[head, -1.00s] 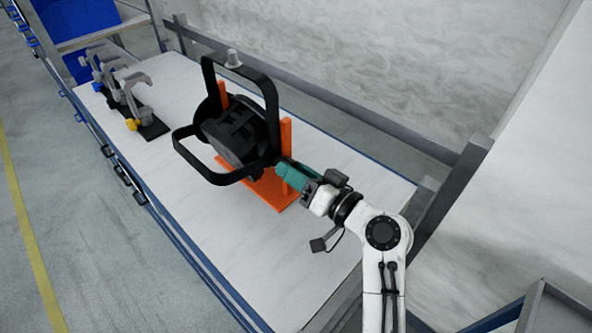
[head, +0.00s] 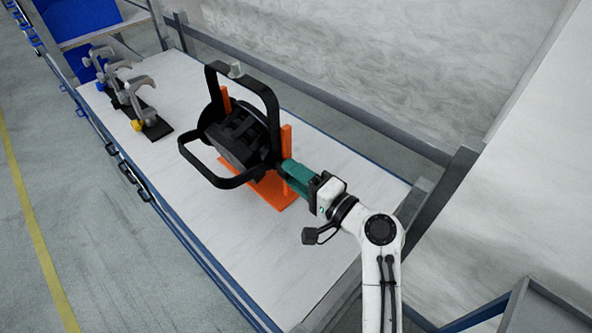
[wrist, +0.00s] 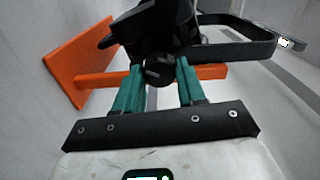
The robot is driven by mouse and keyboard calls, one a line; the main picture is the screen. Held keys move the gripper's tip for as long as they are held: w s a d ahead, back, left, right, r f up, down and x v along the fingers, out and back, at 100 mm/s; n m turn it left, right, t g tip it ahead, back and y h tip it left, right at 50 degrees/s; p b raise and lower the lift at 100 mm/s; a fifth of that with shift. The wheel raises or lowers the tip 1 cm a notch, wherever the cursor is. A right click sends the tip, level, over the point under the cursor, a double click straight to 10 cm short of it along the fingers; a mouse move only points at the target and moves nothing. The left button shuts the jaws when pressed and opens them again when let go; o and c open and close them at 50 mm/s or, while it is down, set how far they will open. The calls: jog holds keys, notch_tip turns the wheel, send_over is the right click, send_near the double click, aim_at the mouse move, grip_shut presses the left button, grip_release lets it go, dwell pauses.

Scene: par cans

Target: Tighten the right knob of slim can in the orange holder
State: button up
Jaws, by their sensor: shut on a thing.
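The black slim can (head: 238,135) with its yoke frame sits in the orange holder (head: 268,192) on the table. My gripper (head: 284,166) reaches its right side in the head view, with its teal fingers at the can's side. In the wrist view, my gripper (wrist: 161,80) has its two teal fingers on either side of the round black knob (wrist: 158,70) and is shut on it. The can body (wrist: 160,25) and the orange holder (wrist: 75,62) lie beyond the knob. In the head view the knob is hidden by the fingers and yoke.
Several grey clamps (head: 135,95) with coloured knobs on black bases stand at the table's far left. The white table (head: 215,235) is clear in front of the holder. A metal rail (head: 330,105) runs along the back edge by the wall.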

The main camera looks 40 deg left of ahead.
jog(key=shift+w+m, duration=0.1)
jog(key=shift+m, duration=0.5)
jog(key=shift+p, duration=0.3)
jog(key=shift+d, duration=0.1)
jog(key=o, duration=1.1)
jog(key=shift+c, duration=0.2)
jog(key=d+b, duration=0.1)
jog(key=d, duration=0.9)
jog(key=shift+s+d+b, duration=0.35)
jog(key=shift+s, duration=0.1)
